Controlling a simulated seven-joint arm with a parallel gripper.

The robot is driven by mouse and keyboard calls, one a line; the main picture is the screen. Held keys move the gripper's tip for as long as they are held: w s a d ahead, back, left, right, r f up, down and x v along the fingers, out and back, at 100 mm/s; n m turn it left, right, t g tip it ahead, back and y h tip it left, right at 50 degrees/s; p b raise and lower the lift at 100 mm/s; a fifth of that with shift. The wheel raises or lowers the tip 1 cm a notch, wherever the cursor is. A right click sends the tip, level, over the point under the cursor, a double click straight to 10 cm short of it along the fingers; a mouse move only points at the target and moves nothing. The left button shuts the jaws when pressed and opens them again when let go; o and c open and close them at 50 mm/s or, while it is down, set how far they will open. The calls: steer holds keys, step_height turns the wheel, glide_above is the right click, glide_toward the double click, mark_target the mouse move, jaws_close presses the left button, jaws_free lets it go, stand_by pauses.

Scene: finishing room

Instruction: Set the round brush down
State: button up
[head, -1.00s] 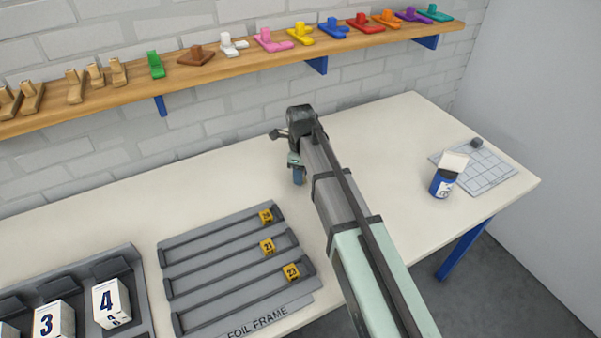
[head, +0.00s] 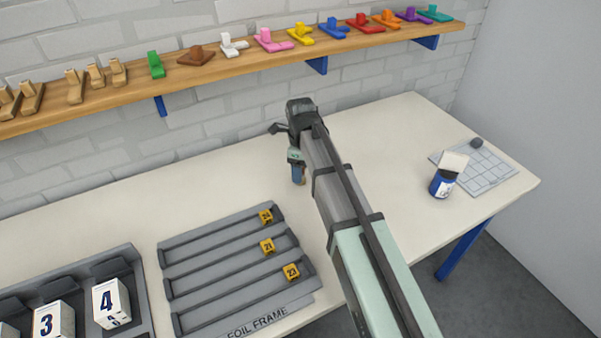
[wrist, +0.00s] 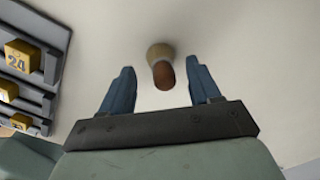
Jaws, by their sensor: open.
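The round brush shows in the wrist view as a brown handle (wrist: 163,76) with a tan end (wrist: 159,53) on the pale bench top. It appears to stand on the bench, handle towards the camera. My gripper (wrist: 162,72) is open, with one blue finger on each side of the brush and a visible gap to both. In the head view my gripper (head: 297,172) is low over the bench, right of the foil frame; the brush is mostly hidden there by my arm.
The grey foil frame (head: 205,262) with yellow numbered blocks lies left of my gripper. A rack with white numbered boxes (head: 110,303) is at the front left. A blue-and-white container (head: 442,184) and a gridded mat (head: 488,172) are at the right. A shelf (head: 225,66) runs along the wall above.

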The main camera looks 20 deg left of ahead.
step_height(320, 180, up, 10)
stand_by(0.5)
stand_by(0.3)
